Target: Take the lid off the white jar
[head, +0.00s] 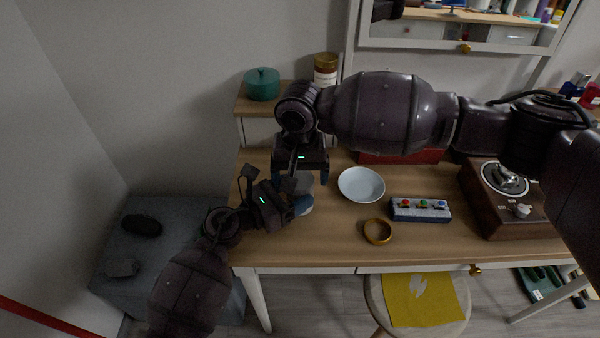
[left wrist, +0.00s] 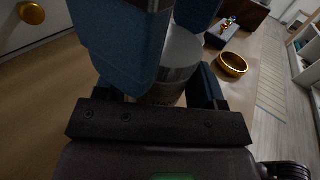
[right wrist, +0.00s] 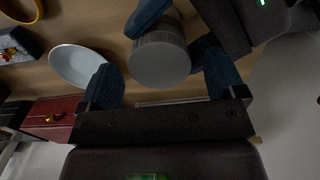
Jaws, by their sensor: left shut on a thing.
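The jar (left wrist: 160,95) stands upright near the left end of the desk, with its grey, ribbed round lid (right wrist: 160,62) on top; most of its body is hidden by my grippers. My left gripper (head: 297,204) is shut on the jar's body from the left, its blue fingers on either side. My right gripper (head: 300,179) points down from above. Its open fingers (right wrist: 160,80) stand to both sides of the lid, with a visible gap in the right wrist view.
A pale bowl (head: 361,184), a gold ring (head: 377,231) and a button box (head: 420,210) lie to the right on the desk (head: 330,245). A record player (head: 500,200) is further right. A green pot (head: 262,84) and a gold-lidded jar (head: 326,70) stand behind on a shelf.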

